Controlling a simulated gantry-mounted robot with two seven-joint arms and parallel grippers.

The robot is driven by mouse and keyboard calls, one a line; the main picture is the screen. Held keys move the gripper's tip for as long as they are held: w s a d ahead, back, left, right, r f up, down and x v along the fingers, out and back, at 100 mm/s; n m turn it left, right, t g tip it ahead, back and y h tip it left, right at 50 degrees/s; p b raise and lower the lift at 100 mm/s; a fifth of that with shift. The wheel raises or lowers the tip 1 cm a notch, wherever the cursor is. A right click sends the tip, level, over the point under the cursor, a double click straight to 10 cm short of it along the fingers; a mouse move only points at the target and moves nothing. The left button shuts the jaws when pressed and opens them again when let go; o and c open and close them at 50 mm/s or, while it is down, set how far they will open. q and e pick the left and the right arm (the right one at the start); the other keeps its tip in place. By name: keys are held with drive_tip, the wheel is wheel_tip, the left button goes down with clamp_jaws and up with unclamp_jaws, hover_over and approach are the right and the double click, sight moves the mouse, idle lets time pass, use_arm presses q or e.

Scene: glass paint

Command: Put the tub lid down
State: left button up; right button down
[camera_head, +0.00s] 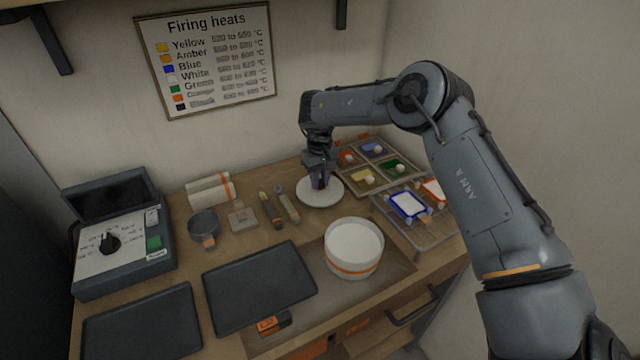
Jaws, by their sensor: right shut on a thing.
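The tub lid (320,196) is a round white disc at the back middle of the wooden bench. My right gripper (320,184) reaches down onto it from above and is shut on it, near its middle. The lid is flat and level, at or just above the bench top; I cannot tell whether it touches. The tub (353,256) is a white round container with an orange band, standing open in front of the lid. My left gripper is not in view.
A paint tray (355,183) lies right behind the lid, and a rack (440,240) with framed panes stands at right. Hand tools (289,206) lie close left of the lid. Dark trays (259,287) fill the front. A kiln-like box (118,245) stands at left.

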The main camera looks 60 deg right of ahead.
drive_tip(key=shift+f, duration=0.75)
drive_tip(key=shift+f, duration=0.1)
drive_tip(key=c, duration=0.9)
unclamp_jaws()
drive_tip(key=shift+c, duration=0.2)
